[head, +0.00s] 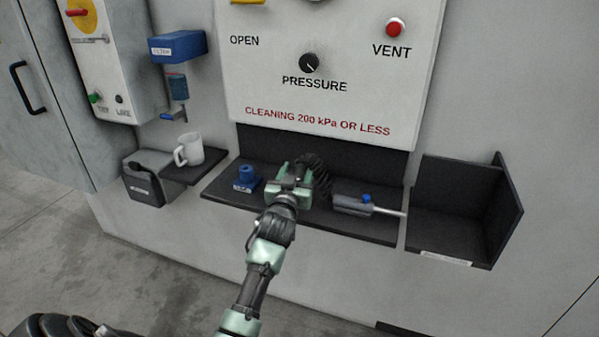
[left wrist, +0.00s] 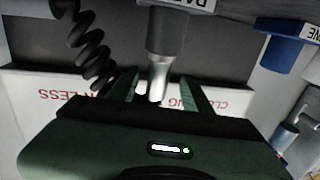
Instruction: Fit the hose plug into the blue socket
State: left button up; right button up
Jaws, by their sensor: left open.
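The blue socket (head: 246,179) stands on the dark shelf, left of my left gripper. It also shows at the upper right of the left wrist view (left wrist: 283,55), on a labelled base. My left gripper (head: 291,178) is over the shelf, just right of the socket. In the left wrist view its open fingers (left wrist: 160,88) stand either side of a grey and silver cylindrical piece (left wrist: 158,75), apparently the hose plug; contact is unclear. A black coiled hose (head: 318,172) shows behind and right of the gripper. The gripper hides the plug in the head view. My right gripper is not in view.
A black open bin (head: 455,223) is further right. A white mug (head: 190,149) stands on a small ledge at left. The lettered panel (head: 340,85) is above.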

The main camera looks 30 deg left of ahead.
pick_arm(q)
jog(key=x, duration=0.4)
jog(key=shift+w+f, duration=0.2)
jog(key=shift+w, duration=0.05)
jog(key=shift+c, duration=0.3)
grip_shut()
